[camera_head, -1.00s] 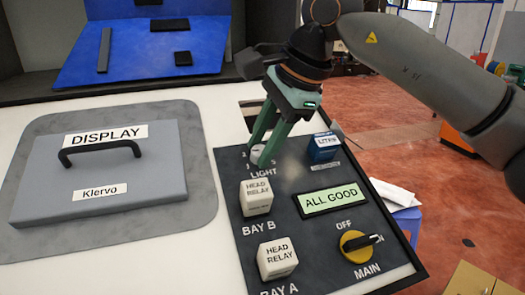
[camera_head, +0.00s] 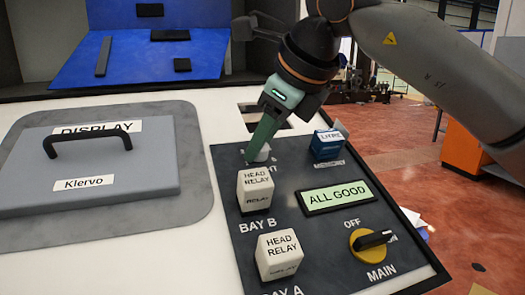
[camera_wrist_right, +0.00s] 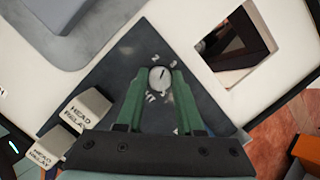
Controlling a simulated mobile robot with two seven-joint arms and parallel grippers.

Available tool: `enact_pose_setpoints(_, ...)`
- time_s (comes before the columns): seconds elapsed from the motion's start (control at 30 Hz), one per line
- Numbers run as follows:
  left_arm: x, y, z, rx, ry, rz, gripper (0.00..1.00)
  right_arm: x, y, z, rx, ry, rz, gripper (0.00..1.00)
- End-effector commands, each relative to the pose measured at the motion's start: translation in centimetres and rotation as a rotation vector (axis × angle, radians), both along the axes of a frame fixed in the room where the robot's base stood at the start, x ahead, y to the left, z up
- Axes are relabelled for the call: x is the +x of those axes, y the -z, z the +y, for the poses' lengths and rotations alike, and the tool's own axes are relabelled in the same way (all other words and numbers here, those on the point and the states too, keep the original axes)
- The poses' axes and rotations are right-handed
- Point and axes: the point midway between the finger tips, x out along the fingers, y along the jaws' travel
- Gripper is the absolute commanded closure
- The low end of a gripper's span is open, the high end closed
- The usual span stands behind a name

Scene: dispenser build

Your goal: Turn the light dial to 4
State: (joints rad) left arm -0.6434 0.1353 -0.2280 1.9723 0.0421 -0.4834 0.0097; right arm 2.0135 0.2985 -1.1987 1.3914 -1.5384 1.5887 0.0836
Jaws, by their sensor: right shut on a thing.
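The light dial (camera_head: 260,153) is a small pale knob at the top left of the dark control panel (camera_head: 314,240). My right gripper (camera_head: 254,154) comes down on it from above, and its green fingers hide part of the knob and the LIGHT label. In the right wrist view, the round white dial (camera_wrist_right: 160,78) sits between the two fingertips (camera_wrist_right: 159,74), which are shut on its sides. A dark mark on its face points up and slightly right. Small numerals surround it, too small to read surely. My left gripper is not in view.
Two white head relay blocks (camera_head: 256,190) (camera_head: 279,256) stand below the dial. A blue block (camera_head: 326,145), an ALL GOOD screen (camera_head: 337,197) and a yellow main switch (camera_head: 369,241) are to the right. A square opening (camera_wrist_right: 232,45) lies beside the panel. A grey display box (camera_head: 90,165) is left.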

Motion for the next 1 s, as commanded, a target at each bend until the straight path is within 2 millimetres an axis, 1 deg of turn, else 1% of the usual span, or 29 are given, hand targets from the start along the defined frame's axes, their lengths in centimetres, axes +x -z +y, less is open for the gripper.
enact_pose_setpoints(0.03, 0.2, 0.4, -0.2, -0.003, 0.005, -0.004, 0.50, 0.0, 0.3, 0.0, 0.014, 0.043, 0.002, 1.00)
enact_pose_setpoints(0.23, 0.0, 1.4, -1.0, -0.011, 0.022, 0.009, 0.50, -0.1, 0.3, 0.0, 0.082, 0.219, 0.025, 1.00)
enact_pose_setpoints(0.47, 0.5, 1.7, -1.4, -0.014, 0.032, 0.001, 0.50, -0.1, 0.3, 0.1, 0.160, 0.422, 0.051, 1.00)
enact_pose_setpoints(0.8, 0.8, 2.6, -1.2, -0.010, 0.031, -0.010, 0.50, -0.1, 0.2, 0.2, 0.275, 0.722, 0.088, 1.00)
enact_pose_setpoints(1.0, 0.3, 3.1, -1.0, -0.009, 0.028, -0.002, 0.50, -0.2, 0.1, 0.3, 0.343, 0.897, 0.111, 1.00)
